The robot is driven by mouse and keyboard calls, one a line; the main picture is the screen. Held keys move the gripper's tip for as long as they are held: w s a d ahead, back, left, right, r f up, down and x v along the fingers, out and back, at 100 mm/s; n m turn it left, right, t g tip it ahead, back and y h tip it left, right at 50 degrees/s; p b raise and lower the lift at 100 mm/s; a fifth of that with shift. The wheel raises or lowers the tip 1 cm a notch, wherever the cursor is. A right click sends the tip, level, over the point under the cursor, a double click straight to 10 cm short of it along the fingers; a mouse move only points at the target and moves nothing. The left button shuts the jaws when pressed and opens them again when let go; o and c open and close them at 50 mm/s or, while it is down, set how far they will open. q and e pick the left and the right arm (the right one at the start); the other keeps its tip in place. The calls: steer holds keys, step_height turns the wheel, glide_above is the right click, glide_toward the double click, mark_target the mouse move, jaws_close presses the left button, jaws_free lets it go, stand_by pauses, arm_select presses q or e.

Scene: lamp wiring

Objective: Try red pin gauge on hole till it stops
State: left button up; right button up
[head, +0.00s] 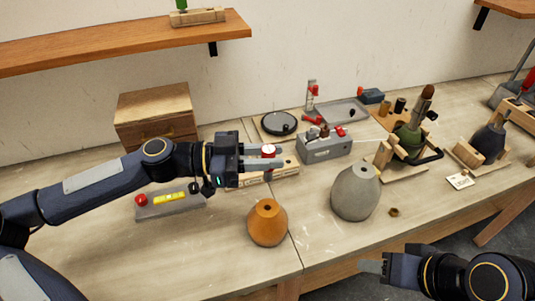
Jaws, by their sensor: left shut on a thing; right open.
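My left gripper (272,163) is shut on a small upright piece with a red body and pale top, which looks like the red pin gauge (268,150). Its lower end is hard to make out against the wooden block (283,176) behind and below. An orange lamp base (267,224) stands below the gripper in the picture, with a dark hole in its top. The grey lamp base (356,193) to its right also has a small opening on top. The gauge is apart from both bases. My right gripper (372,266) is open and empty at the table's front edge.
A grey box with a red button and yellow strip (168,199) lies under my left arm. A grey fixture (325,147), a round dark plate (279,123) and a green lamp in a wooden stand (409,136) are further back. The front-left table is clear.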

arm_select(q)
step_height(320, 180, down, 4)
steer(key=b, duration=0.3)
steer(key=shift+w, duration=0.1)
steer(key=shift+f, duration=0.15)
steer(key=shift+f+b, duration=1)
steer(key=shift+f, duration=1)
steer(key=shift+f+b, duration=0.15)
steer(key=shift+b, duration=0.25)
steer(key=shift+f, duration=0.15)
steer(key=shift+f+b, duration=0.4)
steer(key=shift+b, duration=0.25)
steer(key=shift+f+b, duration=0.5)
steer(key=shift+b, duration=0.1)
